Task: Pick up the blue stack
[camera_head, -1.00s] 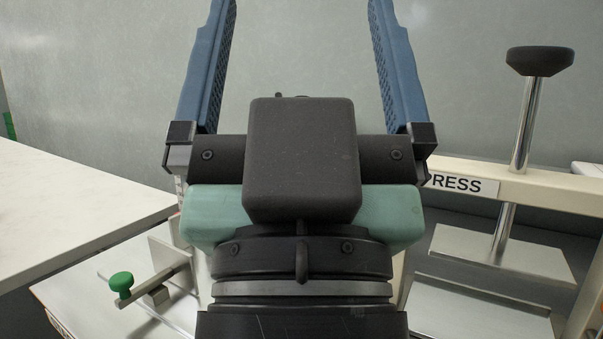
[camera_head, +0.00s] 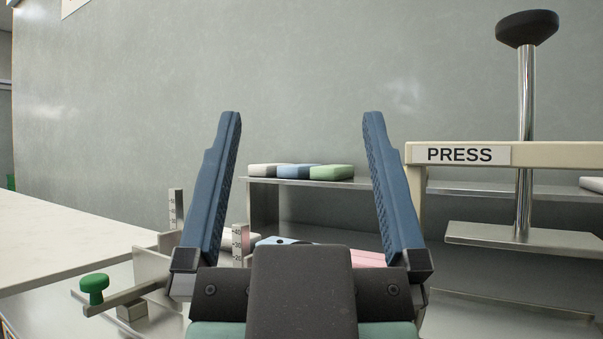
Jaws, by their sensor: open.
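A blue block-like stack (camera_head: 296,171) lies on the metal shelf at the back, between a white one (camera_head: 263,170) and a green one (camera_head: 332,172). My gripper (camera_head: 303,117) is open and empty, with its blue fingers pointing up in the picture. The shelf stacks show in the gap between the fingers, beyond them and not touched. A pale blue piece (camera_head: 277,240) also shows low behind the gripper body, mostly hidden; I cannot tell what it is.
A press (camera_head: 460,155) with a black-knobbed post (camera_head: 526,100) stands at right. A shelf (camera_head: 350,184) runs along the back wall. A green-knobbed clamp (camera_head: 93,288) and upright scales (camera_head: 176,210) are at left. A pink item (camera_head: 368,259) lies behind the gripper. The pale counter (camera_head: 60,240) is clear.

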